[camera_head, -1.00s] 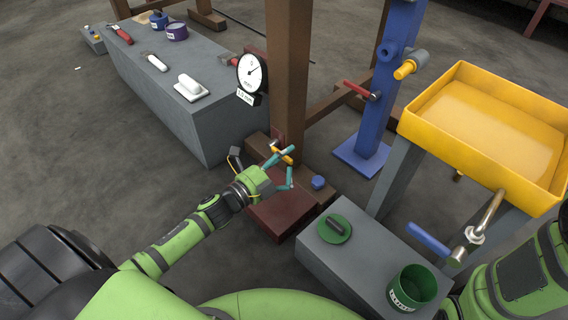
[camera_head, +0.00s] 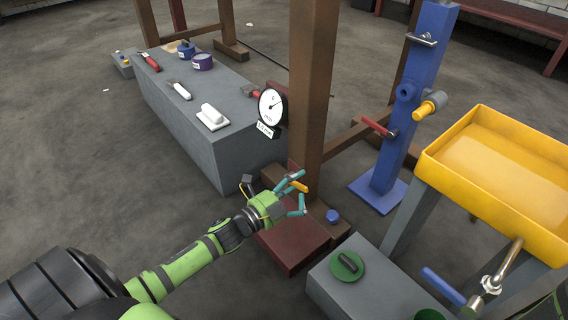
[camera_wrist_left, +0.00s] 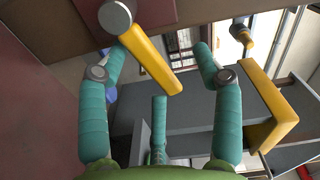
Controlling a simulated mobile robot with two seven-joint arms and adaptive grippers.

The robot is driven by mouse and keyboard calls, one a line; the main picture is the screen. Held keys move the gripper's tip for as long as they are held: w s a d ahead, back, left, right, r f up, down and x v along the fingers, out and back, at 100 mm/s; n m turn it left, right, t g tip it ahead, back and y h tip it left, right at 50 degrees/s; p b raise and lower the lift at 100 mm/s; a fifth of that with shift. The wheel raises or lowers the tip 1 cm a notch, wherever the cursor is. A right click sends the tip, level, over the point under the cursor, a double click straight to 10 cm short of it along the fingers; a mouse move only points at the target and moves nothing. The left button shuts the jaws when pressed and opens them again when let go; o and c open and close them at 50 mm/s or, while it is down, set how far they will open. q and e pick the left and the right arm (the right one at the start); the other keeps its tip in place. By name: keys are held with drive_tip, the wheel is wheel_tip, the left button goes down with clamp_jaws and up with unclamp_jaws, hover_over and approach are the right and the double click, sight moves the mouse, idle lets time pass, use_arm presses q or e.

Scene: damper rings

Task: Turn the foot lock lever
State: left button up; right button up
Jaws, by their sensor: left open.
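The foot lock lever is a yellow handle (camera_head: 299,187) low on the brown post, above the dark red foot block (camera_head: 290,246). In the left wrist view the yellow handle (camera_wrist_left: 152,62) slants down from a grey round pivot (camera_wrist_left: 115,17). My left gripper (camera_head: 297,192) has teal fingers and is open at the lever. In the left wrist view the handle lies between the spread fingers of the left gripper (camera_wrist_left: 160,52). I cannot tell whether any finger touches it. My right gripper is out of view.
A brown post (camera_head: 312,90) with a dial gauge (camera_head: 271,106) rises behind the lever. A blue column (camera_head: 408,110) and a yellow tray (camera_head: 500,160) stand to the right. A grey block with a green lid (camera_head: 347,266) is near front right; a grey bench (camera_head: 205,125) is left.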

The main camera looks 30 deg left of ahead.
use_arm(q)
drive_tip(key=shift+s, duration=0.2)
drive_tip(key=shift+p+v, duration=0.5)
drive_tip(key=shift+v, duration=0.35)
drive_tip(key=shift+s+a, duration=0.15)
drive_tip(key=shift+s, duration=0.35)
drive_tip(key=p, duration=0.2)
approach(299, 189)
drive_tip(key=shift+x, duration=0.9)
